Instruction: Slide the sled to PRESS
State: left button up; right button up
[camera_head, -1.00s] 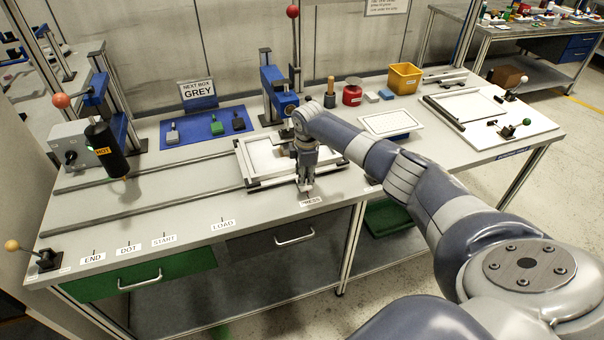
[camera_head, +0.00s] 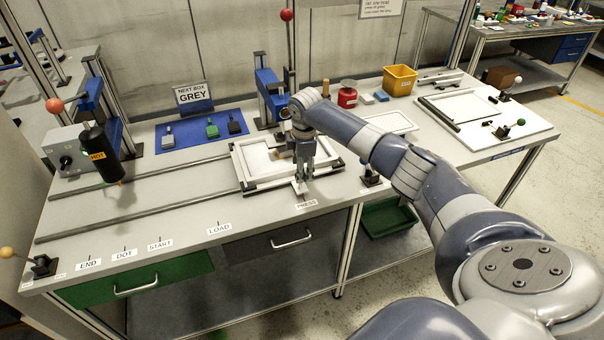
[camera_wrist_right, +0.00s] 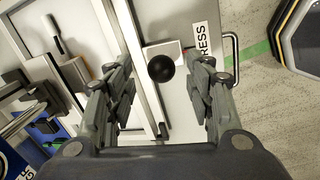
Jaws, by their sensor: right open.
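The sled (camera_head: 252,186), a pale frame with dark corners, sits on the rails at their right end. Its front edge is by the PRESS label (camera_head: 307,204), which also shows in the right wrist view (camera_wrist_right: 201,41). My right gripper (camera_head: 303,180) hangs over the sled's front edge, pointing down. In the right wrist view the open right gripper (camera_wrist_right: 168,98) has a round black knob (camera_wrist_right: 161,68) between and slightly beyond its fingers, with gaps on both sides. The knob stands on a white block at the sled's edge. My left gripper is not in view.
The rails (camera_head: 130,219) run left past the LOAD, START, DOT and END labels and are clear. A blue press with a red-knobbed lever (camera_head: 287,16) stands behind the sled. A black cylinder marked HOT (camera_head: 98,155) hangs at the left. A yellow bin (camera_head: 399,80) stands at the back right.

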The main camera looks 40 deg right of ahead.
notch_tip(320, 180, up, 7)
jog(key=s, duration=0.1)
jog(key=shift+s+a, duration=0.15)
jog(key=shift+a, duration=0.15)
